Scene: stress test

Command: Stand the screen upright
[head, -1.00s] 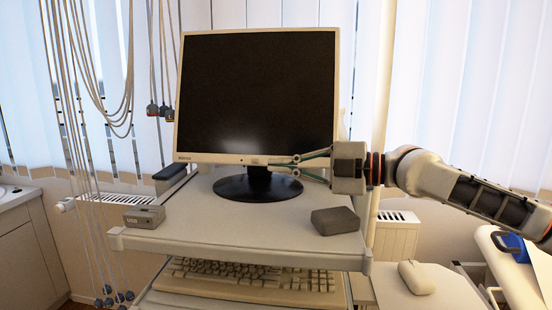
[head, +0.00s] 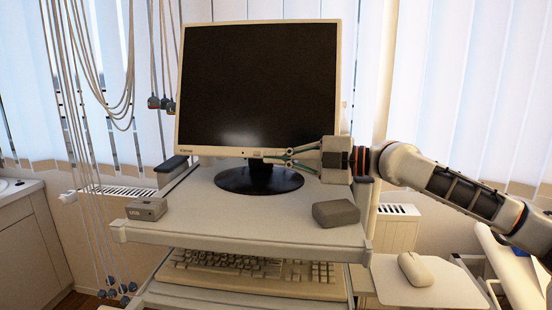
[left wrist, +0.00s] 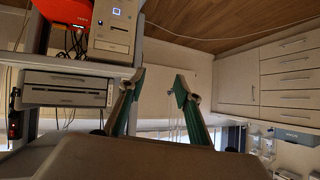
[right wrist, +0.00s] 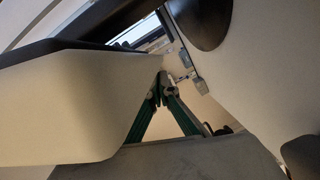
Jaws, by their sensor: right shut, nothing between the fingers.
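The screen (head: 258,85) is a dark panel in a cream frame on a round black base (head: 240,181), on the cart's top shelf. It stands on its stand, facing me, with its top edge raised. I cannot tell exactly how far it leans back. My right gripper (head: 266,157) comes in from the right, its thin green fingers shut and empty at the screen's lower edge, in front of the stand. I cannot tell whether they touch the frame. The fingers also show closed together in the right wrist view (right wrist: 163,86). My left gripper (left wrist: 158,84) is open and empty, away from the screen.
On the cart top (head: 220,222) are a grey box (head: 336,213) at right and a small USB box (head: 147,208) at left. A keyboard (head: 250,273) lies below. A mouse (head: 415,269) sits on a side tray. Cables (head: 95,80) hang at left.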

